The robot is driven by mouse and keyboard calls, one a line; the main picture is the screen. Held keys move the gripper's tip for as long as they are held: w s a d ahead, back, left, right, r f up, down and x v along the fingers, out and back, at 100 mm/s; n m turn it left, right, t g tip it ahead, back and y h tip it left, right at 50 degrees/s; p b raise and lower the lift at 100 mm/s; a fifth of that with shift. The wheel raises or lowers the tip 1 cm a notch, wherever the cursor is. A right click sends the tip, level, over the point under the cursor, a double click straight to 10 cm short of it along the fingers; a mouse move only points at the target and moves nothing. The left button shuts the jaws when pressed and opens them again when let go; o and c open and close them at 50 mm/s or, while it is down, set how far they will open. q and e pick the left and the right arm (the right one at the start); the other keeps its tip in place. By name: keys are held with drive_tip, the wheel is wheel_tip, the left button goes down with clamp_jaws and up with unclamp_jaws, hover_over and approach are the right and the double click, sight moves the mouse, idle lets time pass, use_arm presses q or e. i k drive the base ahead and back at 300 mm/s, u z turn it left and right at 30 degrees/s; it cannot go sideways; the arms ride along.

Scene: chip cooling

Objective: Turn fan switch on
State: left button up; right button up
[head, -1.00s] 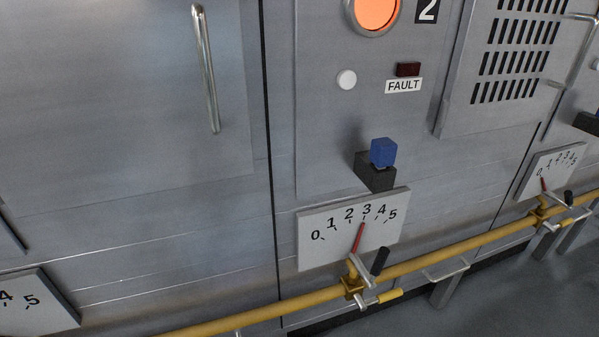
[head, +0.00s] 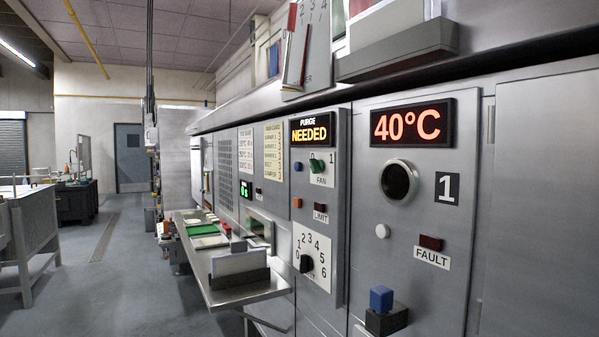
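The fan switch (head: 316,164) is a green knob on the grey control panel in the middle of the head view, above the label "FAN", with small "0" and "1" marks around it. I cannot tell for certain which mark it points to. The display (head: 311,130) above it reads "PURGE NEEDED" in yellow. A blue button (head: 298,166) sits left of the switch. Below are a "LIMIT" lamp (head: 320,207) and a black dial (head: 306,263) on a 0 to 6 scale. Neither of my grippers is in view.
At right, unit 1 has a "40°C" display (head: 411,122), a round port, a FAULT lamp (head: 430,242) and a blue-topped black block (head: 383,309). The left aisle floor (head: 130,270) is clear.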

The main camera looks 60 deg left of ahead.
sight(316, 166)
drive_tip(key=u, duration=2.65)
drive_tip(key=i, duration=0.6)
drive_tip(key=u, duration=0.7)
drive_tip(key=i, duration=0.7)
drive_tip(key=z, duration=0.3)
